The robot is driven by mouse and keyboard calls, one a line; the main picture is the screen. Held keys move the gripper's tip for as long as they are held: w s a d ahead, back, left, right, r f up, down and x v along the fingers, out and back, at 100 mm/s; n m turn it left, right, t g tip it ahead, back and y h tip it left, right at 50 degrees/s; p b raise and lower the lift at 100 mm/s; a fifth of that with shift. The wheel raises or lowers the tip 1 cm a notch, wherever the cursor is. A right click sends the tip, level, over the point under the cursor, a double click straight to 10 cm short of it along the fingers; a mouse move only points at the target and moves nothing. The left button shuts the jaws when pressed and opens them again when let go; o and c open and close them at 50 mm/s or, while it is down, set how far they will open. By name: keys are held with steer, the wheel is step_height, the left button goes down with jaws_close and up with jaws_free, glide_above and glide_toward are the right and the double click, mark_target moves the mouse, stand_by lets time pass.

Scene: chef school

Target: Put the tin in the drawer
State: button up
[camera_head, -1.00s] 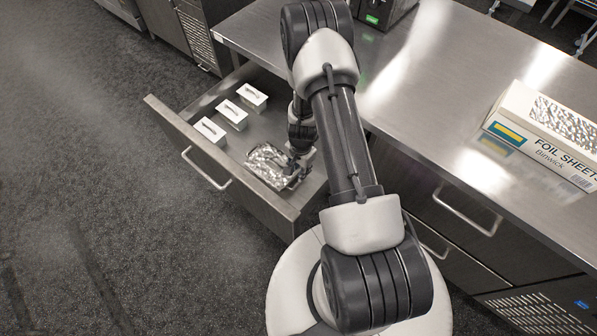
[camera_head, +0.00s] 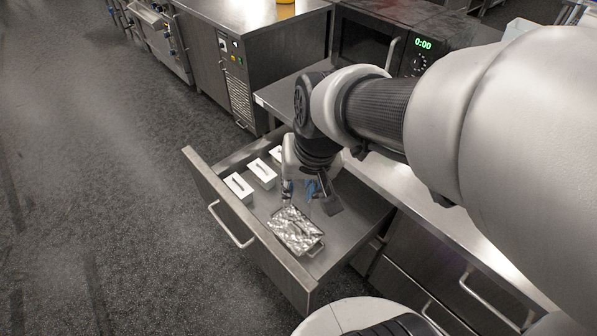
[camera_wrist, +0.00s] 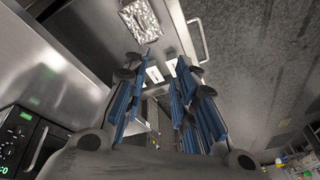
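The tin (camera_head: 295,231) is a silvery, crinkled, foil-like tray with handles. It lies in the open drawer (camera_head: 268,243), near the front panel and at the end away from the white boxes. It also shows at the top of the wrist view (camera_wrist: 140,20). My gripper (camera_head: 308,196) is above the drawer, a little behind the tin and apart from it. In the wrist view its blue-padded fingers (camera_wrist: 160,68) are spread wide with nothing between them.
Several white boxes (camera_head: 262,173) stand in the drawer in a row. The steel counter (camera_head: 290,85) is above the drawer, with a microwave (camera_head: 375,40) on it. A steel cabinet (camera_head: 225,60) stands beyond. Dark floor (camera_head: 110,200) lies clear in front of the drawer.

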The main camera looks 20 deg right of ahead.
steer(key=s+a+r+n+t, duration=0.1)
steer(key=s+r+n, duration=0.2)
steer(key=s, duration=0.8)
steer(key=shift+a+r, duration=0.2)
steer(key=shift+r, duration=0.5)
steer(key=shift+c, duration=0.6)
